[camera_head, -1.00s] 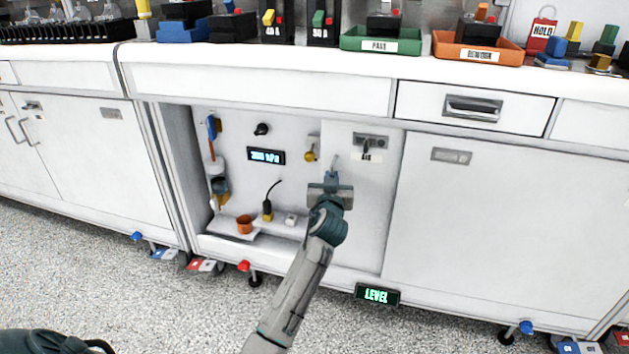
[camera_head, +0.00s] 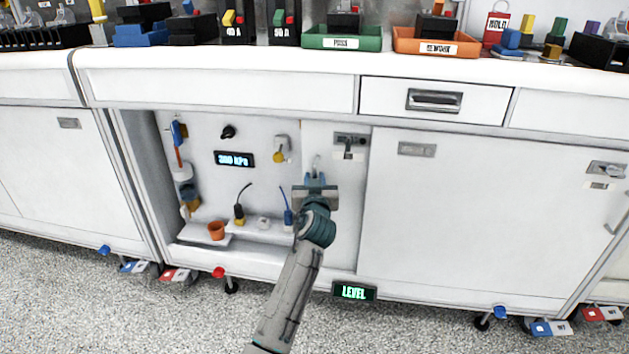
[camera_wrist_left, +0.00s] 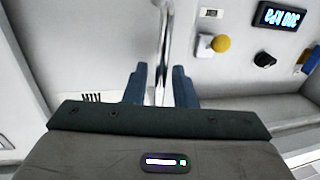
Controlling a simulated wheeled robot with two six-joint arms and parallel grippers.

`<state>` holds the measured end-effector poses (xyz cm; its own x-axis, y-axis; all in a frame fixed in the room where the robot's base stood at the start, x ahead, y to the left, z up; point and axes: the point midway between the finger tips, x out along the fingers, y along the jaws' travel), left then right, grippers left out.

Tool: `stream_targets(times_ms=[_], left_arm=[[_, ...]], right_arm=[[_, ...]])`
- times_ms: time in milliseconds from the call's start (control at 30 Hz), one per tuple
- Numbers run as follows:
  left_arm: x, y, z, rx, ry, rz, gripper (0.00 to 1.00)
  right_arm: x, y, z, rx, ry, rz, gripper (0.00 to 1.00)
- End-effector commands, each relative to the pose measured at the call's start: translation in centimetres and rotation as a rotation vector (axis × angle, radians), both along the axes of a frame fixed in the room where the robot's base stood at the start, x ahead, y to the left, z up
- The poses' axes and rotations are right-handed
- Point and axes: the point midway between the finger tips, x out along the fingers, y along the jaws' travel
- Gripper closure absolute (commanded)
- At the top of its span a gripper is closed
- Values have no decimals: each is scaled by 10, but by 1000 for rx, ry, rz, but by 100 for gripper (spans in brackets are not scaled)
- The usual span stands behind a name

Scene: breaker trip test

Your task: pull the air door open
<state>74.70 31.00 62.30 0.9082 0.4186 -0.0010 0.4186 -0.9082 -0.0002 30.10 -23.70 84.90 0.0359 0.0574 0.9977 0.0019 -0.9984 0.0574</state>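The air door is a narrow white panel (camera_head: 345,215) in the low cabinet, right of the open bay. Whether it is ajar is hard to tell. Its upright metal bar handle (camera_wrist_left: 162,45) runs between the fingers of my left gripper (camera_wrist_left: 160,88) in the left wrist view. The fingers stand either side of the bar, with small gaps visible. In the head view my left gripper (camera_head: 315,181) covers the lower part of the handle; only its top shows (camera_head: 316,164). My right gripper is out of view.
A wide closed panel (camera_head: 465,215) stands to the right.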

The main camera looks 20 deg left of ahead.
Motion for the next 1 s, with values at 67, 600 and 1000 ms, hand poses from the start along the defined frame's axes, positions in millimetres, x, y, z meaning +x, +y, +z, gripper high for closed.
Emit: stream_targets(times_ms=[67, 600, 1000], left_arm=[[0, 0, 0, 0, 0, 0, 76], [-79, -37, 0, -3, 2, 0, 76], [-98, -46, 0, 1, 0, 0, 76]], right_arm=[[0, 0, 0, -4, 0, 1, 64], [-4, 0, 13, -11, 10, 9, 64], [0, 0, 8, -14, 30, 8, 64]])
